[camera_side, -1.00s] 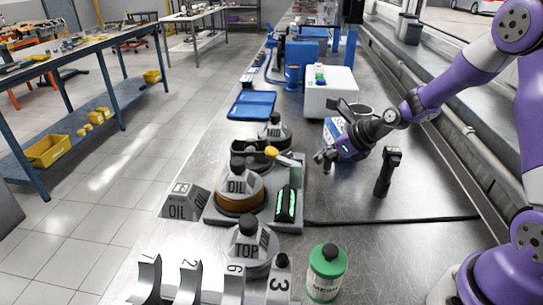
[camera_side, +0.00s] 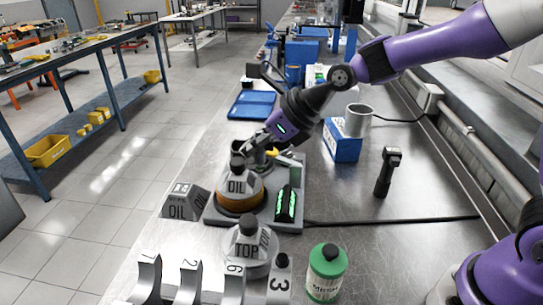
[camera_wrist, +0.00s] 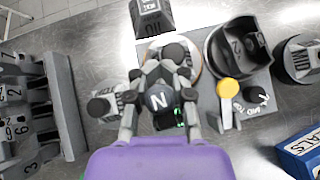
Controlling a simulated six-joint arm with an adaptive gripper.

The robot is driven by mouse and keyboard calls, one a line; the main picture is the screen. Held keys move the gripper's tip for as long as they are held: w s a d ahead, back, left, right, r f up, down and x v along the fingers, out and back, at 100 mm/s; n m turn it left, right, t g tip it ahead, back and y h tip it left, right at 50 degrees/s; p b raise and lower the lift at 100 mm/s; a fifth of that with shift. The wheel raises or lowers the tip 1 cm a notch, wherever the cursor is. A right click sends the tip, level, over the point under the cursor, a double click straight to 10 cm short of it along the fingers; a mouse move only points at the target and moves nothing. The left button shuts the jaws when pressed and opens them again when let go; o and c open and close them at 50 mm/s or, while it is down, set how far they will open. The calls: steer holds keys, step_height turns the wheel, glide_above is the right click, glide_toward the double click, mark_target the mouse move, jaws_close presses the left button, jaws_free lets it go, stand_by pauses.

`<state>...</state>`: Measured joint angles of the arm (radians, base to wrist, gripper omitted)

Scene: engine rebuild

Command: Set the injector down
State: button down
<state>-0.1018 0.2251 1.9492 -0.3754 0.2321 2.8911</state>
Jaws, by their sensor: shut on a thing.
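My gripper (camera_wrist: 160,100) is shut on a small grey part marked N (camera_wrist: 158,97), which I take to be the injector. In the wrist view it is held between the fingers, above the grey base plate. In the side view my gripper (camera_side: 262,145) is over the back of the grey plate (camera_side: 225,217), behind the OIL piece (camera_side: 237,185); the held part is not clear there. I cannot tell whether the part touches anything below. A yellow-topped part (camera_wrist: 229,92) stands on the plate to the right, apart from the fingers.
A dark open cup (camera_wrist: 240,50) stands on the plate. The TOP piece (camera_side: 248,245), numbered caps (camera_side: 190,280) and a green bottle (camera_side: 326,272) stand in front.

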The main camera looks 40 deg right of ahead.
steer(key=a+f+n+g+y, duration=0.25)
steer(key=a+n+g, duration=0.4)
steer(key=a, duration=1.25)
steer(key=shift+n+t+y, duration=0.45)
steer(key=shift+n+t, duration=0.4)
steer(key=shift+n, duration=0.1)
steer(key=f, duration=0.4)
steer(key=shift+s+a+f, duration=0.2)
steer(key=shift+f, duration=2.45)
steer(key=shift+f, duration=0.2)
steer(key=c, duration=0.8)
jaws_free()
steer(key=shift+w, duration=0.1)
steer(key=shift+o, duration=0.2)
